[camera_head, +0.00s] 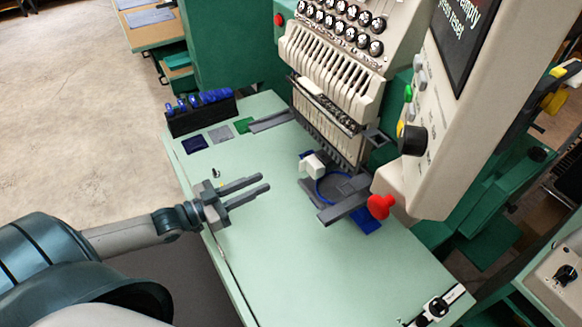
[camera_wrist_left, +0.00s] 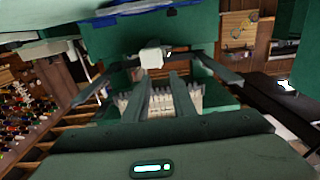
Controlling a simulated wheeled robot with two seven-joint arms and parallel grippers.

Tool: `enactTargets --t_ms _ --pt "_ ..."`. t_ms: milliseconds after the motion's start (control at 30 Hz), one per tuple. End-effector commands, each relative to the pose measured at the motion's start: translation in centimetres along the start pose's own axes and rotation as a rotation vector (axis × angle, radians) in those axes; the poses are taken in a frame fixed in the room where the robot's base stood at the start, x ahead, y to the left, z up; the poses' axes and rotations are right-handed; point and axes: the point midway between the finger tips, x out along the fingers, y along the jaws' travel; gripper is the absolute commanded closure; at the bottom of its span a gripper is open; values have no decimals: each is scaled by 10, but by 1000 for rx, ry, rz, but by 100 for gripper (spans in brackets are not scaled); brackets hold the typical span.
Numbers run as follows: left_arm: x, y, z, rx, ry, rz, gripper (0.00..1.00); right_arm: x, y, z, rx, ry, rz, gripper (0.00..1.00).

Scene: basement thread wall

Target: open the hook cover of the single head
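The single head (camera_head: 335,70) is a cream embroidery head with a row of needle bars, above a pale green table. Below it, a white block (camera_head: 313,165) stands beside a blue ring (camera_head: 335,188) and grey plates (camera_head: 345,208). I cannot tell which part is the hook cover. The white block also shows in the left wrist view (camera_wrist_left: 152,57), just beyond the fingertips. My left gripper (camera_head: 266,183) is open and empty over the table, left of the block and apart from it. Its two fingers also show in the left wrist view (camera_wrist_left: 159,80). My right gripper is not in view.
A red knob (camera_head: 380,206) and the control panel (camera_head: 430,110) stand to the right of the head. A dark rack with blue spools (camera_head: 200,112) and coloured patches (camera_head: 220,134) lie at the table's back left.

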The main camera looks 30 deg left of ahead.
Motion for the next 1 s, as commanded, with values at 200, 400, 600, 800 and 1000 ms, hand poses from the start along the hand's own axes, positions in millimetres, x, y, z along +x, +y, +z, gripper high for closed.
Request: enactTargets --t_ms 200,400,600,800,1000 --pt "29 0 -3 0 3 0 77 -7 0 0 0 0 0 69" --pt "55 0 -2 0 2 0 77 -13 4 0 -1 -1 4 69" --pt "82 0 -2 1 2 -1 77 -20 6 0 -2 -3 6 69" --pt "103 0 -1 0 1 -1 77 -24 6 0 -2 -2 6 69" --pt "112 0 0 -1 0 0 77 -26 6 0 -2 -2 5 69"
